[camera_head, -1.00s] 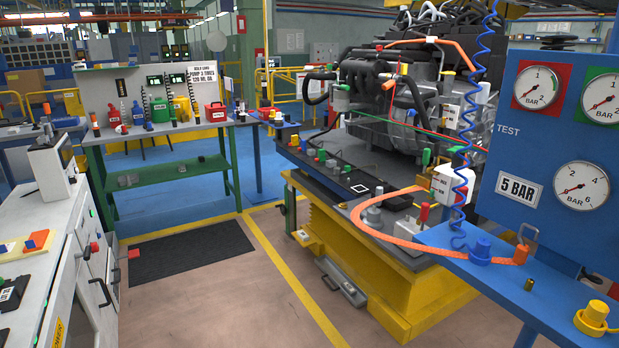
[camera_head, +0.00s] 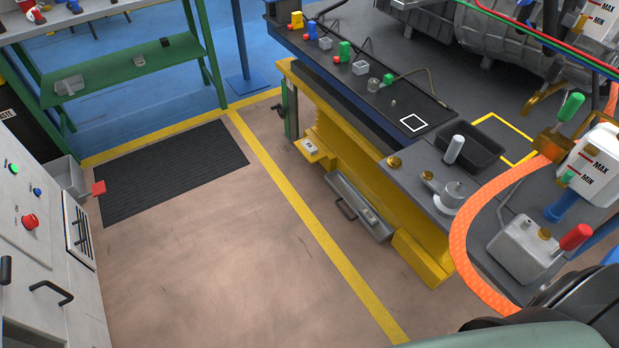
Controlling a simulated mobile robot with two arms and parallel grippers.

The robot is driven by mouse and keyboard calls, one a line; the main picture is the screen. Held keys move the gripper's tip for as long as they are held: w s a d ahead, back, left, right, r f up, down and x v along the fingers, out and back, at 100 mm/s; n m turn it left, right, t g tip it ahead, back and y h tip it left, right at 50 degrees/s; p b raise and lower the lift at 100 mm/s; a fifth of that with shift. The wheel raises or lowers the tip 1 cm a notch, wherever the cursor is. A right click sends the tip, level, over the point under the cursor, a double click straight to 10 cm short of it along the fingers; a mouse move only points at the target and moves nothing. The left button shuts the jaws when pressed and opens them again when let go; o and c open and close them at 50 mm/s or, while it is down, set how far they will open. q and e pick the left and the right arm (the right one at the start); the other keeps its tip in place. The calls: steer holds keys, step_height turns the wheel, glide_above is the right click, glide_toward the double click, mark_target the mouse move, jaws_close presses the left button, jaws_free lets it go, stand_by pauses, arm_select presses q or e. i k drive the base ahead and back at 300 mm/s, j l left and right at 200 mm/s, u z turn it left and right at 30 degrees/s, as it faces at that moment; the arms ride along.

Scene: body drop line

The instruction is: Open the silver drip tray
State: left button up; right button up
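The silver drip tray (camera_head: 377,222) is a long, low grey metal unit at the foot of the yellow lift table (camera_head: 425,258), just above the floor. A dark handle (camera_head: 346,209) sits on its front side, and a small pale label or latch shows near its right end. I cannot tell how far the tray is pulled out, and its inside is not clearly visible. Neither of my grippers shows. Dark and greenish rounded parts at the lower right look like my own arm, and no fingers are seen there.
The brown floor in front of the tray is clear, with a yellow line (camera_head: 317,223) crossing it. A black mat (camera_head: 172,172) lies at left. A white cabinet (camera_head: 40,275) stands at the left edge. An orange hose (camera_head: 462,235) hangs at the right.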

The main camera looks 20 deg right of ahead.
mark_target(346, 192)
steer(key=i+j+z, duration=0.3)
steer(key=i+z, duration=0.15)
steer(key=i, duration=0.2)
steer(key=i+j+z, duration=0.4)
steer(key=i+j, duration=0.15)
steer(key=i, duration=0.1)
